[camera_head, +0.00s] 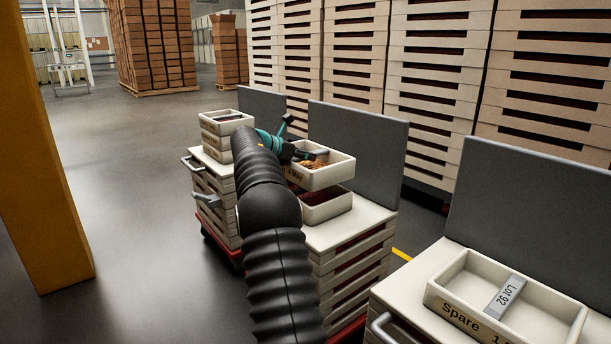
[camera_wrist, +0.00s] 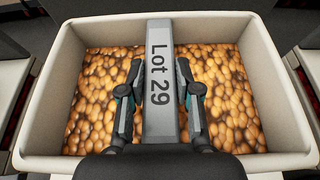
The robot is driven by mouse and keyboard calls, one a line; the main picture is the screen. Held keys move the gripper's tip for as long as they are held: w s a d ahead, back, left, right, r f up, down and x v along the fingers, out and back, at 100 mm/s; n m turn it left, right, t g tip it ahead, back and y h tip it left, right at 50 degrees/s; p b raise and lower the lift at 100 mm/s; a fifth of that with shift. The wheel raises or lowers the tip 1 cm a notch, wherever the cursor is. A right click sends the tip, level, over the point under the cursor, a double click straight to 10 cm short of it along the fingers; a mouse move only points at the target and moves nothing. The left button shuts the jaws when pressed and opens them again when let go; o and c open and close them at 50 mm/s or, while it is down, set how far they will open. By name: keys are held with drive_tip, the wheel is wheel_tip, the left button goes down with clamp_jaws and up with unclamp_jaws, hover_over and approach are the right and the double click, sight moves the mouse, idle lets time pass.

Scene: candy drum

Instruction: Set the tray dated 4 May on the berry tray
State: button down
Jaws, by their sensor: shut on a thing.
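My gripper (camera_head: 304,156) is shut on the grey bar handle (camera_wrist: 159,80) marked "Lot 29" of a cream tray (camera_head: 333,175). The tray holds orange-brown round sweets (camera_wrist: 225,95). The held tray looks level and hangs above this lower tray, with the red contents showing in the gap. My arm hides the lower tray's left part.
A stack of cream trays (camera_head: 226,124) stands on the cart to the left. A tray labelled "Spare" (camera_head: 462,318), with a "Lot 92" bar, sits on the near right cart. Dark upright panels (camera_head: 360,150) stand behind the carts. A yellow post (camera_head: 45,150) is at left.

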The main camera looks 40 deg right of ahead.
drive_tip(key=shift+f+b, duration=0.55)
drive_tip(key=shift+f, duration=1.65)
drive_tip(key=c, duration=0.8)
unclamp_jaws()
drive_tip(key=shift+f, duration=0.15)
